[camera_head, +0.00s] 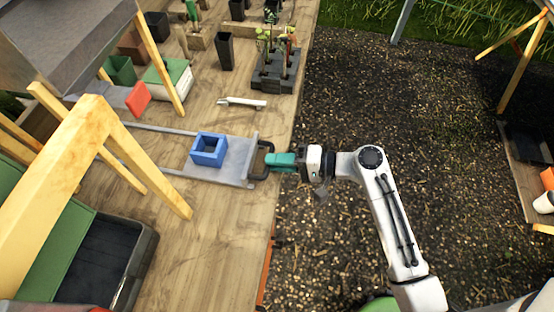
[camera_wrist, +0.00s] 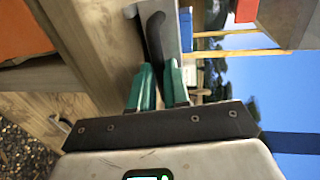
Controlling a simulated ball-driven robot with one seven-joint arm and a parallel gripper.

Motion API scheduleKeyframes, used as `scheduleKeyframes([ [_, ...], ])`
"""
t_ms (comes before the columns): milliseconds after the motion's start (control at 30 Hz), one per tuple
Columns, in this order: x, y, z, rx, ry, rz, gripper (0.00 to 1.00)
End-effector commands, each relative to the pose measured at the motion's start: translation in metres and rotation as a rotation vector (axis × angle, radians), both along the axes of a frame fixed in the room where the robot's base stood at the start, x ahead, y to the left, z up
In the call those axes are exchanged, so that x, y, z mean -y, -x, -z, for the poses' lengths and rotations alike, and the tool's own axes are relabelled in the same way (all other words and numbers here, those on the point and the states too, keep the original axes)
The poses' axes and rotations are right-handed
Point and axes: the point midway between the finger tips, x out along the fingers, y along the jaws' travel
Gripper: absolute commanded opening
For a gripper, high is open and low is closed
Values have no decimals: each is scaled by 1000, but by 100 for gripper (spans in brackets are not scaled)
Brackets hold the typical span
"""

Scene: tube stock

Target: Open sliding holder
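The sliding holder is a grey plate (camera_head: 225,168) on two thin rails that run left across the wooden table. A blue square open frame (camera_head: 208,150) stands on it. A raised grey end wall carries a black handle (camera_head: 262,160) at the table's right edge. My gripper (camera_head: 276,160) reaches the handle from the right. In the wrist view its teal fingertips (camera_wrist: 159,68) lie on both sides of the black handle (camera_wrist: 155,38), with little gap, and look closed on it. The blue frame (camera_wrist: 186,28) shows partly behind the grey end wall.
Wooden posts (camera_head: 75,175) of a shelf stand over the rails at left. A black bin (camera_head: 110,255) is front left. A white bar (camera_head: 242,103), a dark plant tray (camera_head: 275,72) and several pots stand farther back. Gravel ground right of the table is open.

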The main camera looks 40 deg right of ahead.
Motion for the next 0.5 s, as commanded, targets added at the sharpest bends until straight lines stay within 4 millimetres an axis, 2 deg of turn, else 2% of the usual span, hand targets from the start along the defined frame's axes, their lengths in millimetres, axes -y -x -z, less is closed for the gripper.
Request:
scheduleKeyframes([
  [33, 0, 0, 1, -2, 0, -1, 21],
  [233, 0, 0, 0, 0, 0, 0, 40],
  [500, 1, 1, 0, 1, 0, 1, 40],
])
